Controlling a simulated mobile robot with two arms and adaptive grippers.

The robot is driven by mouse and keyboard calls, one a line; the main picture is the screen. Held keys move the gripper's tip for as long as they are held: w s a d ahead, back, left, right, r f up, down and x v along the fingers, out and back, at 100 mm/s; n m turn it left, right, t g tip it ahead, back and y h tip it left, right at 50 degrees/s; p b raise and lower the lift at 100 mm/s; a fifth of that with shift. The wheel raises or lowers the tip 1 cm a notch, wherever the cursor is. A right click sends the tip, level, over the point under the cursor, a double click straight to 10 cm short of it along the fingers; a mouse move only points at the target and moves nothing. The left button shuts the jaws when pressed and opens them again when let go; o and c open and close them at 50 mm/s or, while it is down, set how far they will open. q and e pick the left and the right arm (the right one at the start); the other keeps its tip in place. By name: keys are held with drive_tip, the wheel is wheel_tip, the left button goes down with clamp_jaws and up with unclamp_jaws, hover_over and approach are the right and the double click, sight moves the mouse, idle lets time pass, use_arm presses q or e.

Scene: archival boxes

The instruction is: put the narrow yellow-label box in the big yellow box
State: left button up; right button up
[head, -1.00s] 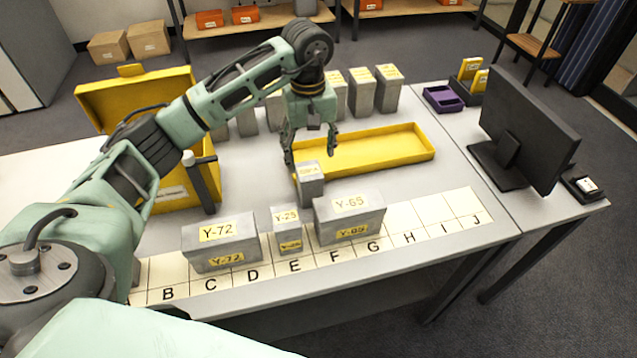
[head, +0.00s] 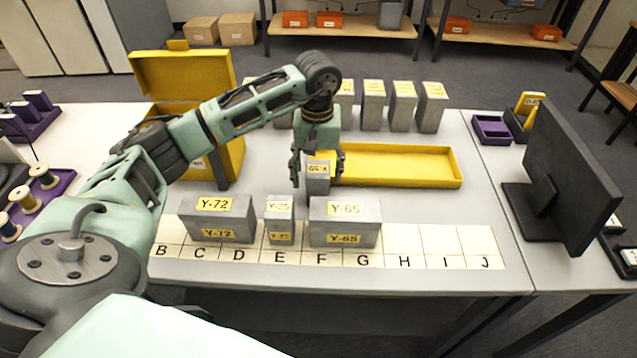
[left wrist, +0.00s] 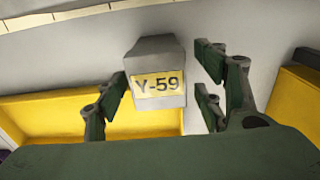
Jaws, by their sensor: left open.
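A narrow grey box with a yellow label (head: 318,184) stands upright on the table behind the lettered strip. In the left wrist view its label reads Y-59 (left wrist: 158,87). My left gripper (head: 318,172) is open and pointing down, with its fingers on either side of the top of this box; I cannot tell whether they touch it. Another narrow box, Y-25 (head: 279,218), stands at E. The big yellow box (head: 235,150) stands at the back left with its lid up; my left arm hides part of it. My right gripper is out of view.
Wide grey boxes Y-72 (head: 216,217) and Y-65 (head: 345,220) flank Y-25. A shallow yellow tray (head: 400,168) lies right of my gripper. Several tall grey boxes (head: 402,105) stand behind it. A monitor (head: 560,165) stands at the right.

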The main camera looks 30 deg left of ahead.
use_arm(q)
drive_tip(key=f, duration=0.2)
drive_tip(key=f+p, duration=0.1)
drive_tip(key=f, duration=0.2)
drive_tip(key=shift+s+d, duration=0.2)
drive_tip(key=c, duration=1.4)
drive_tip(key=shift+r, duration=0.1)
drive_tip(key=shift+c, duration=0.8)
